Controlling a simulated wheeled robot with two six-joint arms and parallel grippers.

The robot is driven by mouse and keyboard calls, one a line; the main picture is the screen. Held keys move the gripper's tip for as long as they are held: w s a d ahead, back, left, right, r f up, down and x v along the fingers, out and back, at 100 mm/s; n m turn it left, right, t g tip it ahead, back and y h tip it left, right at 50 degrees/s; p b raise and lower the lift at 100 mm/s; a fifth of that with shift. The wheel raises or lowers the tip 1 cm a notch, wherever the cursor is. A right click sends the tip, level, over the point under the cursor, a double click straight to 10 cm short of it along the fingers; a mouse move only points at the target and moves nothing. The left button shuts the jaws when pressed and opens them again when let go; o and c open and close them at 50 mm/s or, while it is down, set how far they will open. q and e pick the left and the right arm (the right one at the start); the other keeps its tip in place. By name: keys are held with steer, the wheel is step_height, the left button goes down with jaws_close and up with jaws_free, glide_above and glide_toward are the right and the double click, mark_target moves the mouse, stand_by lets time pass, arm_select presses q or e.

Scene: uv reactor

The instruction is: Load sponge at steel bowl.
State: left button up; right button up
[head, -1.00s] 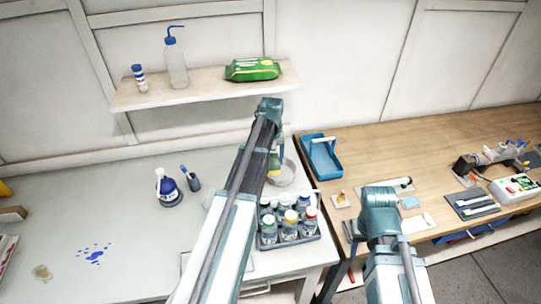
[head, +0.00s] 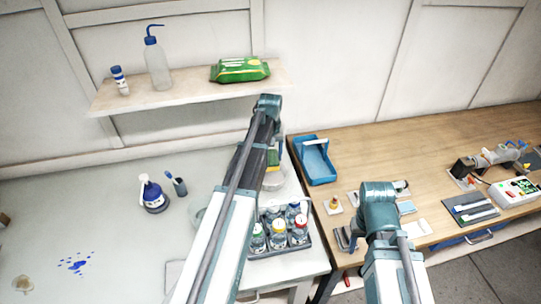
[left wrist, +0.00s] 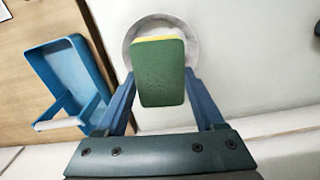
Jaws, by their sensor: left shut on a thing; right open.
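The sponge (left wrist: 158,75) is a block with a green face and a yellow edge. My left gripper (left wrist: 160,82) is shut on it, with a finger on each side. The steel bowl (left wrist: 135,32) is a round, light grey dish behind the sponge in the left wrist view, partly covered by it. The sponge appears above the bowl; the gap is hard to judge. In the head view the sponge (head: 273,156) and bowl (head: 273,182) show only in part beside my left arm. My right arm shows in the head view, but its gripper does not.
A rack of capped bottles (head: 262,255) stands in front of the bowl. A blue tray (head: 317,162) with a handle is to its right on the wooden bench. A wall shelf (head: 190,92) holds bottles and a green pack. The left white table is mostly clear.

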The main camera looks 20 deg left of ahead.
mark_target(270, 157)
arm_select(q)
steer(key=shift+f+b, duration=4)
steer(key=shift+f, duration=0.25)
step_height(270, 157, up, 8)
steer(key=p, duration=0.7)
steer(key=shift+f, duration=0.25)
steer(key=shift+r+p, duration=0.1)
steer(key=shift+p, duration=0.3)
step_height(270, 157, up, 4)
steer(key=p, duration=0.4)
